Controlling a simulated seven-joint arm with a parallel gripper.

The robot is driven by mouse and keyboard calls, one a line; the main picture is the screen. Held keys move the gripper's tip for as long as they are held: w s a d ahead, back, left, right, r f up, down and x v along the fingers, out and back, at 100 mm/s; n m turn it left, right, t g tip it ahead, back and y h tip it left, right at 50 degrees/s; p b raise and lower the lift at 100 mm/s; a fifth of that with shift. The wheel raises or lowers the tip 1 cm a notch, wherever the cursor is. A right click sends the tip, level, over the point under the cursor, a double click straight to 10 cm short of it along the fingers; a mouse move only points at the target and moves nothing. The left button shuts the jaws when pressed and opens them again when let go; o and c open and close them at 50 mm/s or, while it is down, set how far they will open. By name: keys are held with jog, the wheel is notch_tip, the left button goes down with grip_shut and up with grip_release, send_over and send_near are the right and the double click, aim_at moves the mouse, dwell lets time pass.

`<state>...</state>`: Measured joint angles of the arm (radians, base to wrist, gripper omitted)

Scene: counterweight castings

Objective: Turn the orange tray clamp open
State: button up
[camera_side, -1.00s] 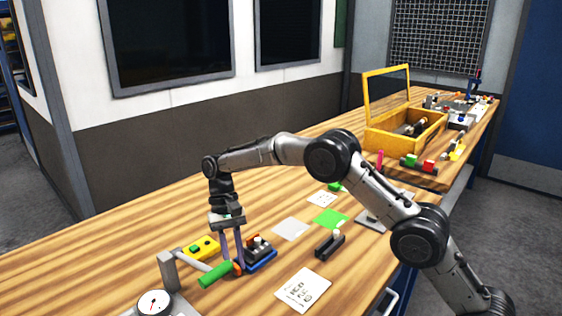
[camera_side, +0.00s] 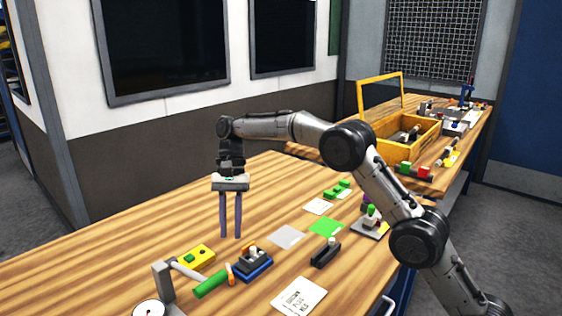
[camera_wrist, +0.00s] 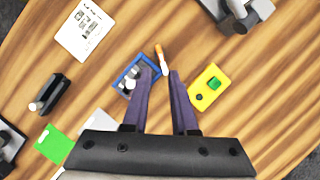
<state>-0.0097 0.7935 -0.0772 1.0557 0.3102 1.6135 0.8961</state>
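The orange clamp (camera_side: 230,275) is a small narrow bar beside the blue tray (camera_side: 262,269), on its side toward the green-handled lever. In the wrist view the clamp (camera_wrist: 159,54) has an orange end and a pale end and lies at an angle along the edge of the blue tray (camera_wrist: 118,84). A dark block with a pale knob sits in the tray. My gripper (camera_side: 231,236) points down, raised above the table behind the tray. Its purple fingers (camera_wrist: 163,72) are apart with nothing between them. The tray's near corner is partly hidden by one finger.
A green-handled lever (camera_side: 212,284) on a grey stand is close to the clamp. A yellow block with a green button (camera_side: 195,257) lies behind it. A black holder (camera_side: 326,253), a printed card (camera_side: 299,297) and flat grey and green squares lie to the right.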

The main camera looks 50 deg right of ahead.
jog(key=s+d+r+t, duration=0.1)
jog(key=s+r+t, duration=0.1)
jog(key=s+r, duration=0.5)
jog(key=s+r+m+t, duration=0.1)
jog(key=s+r, duration=0.5)
jog(key=r, duration=0.6)
jog(key=shift+s+d+t, duration=0.35)
jog(key=shift+d+t, duration=0.05)
jog(key=shift+t, duration=0.2)
jog(key=shift+o, duration=0.3)
jog(key=shift+r, duration=0.1)
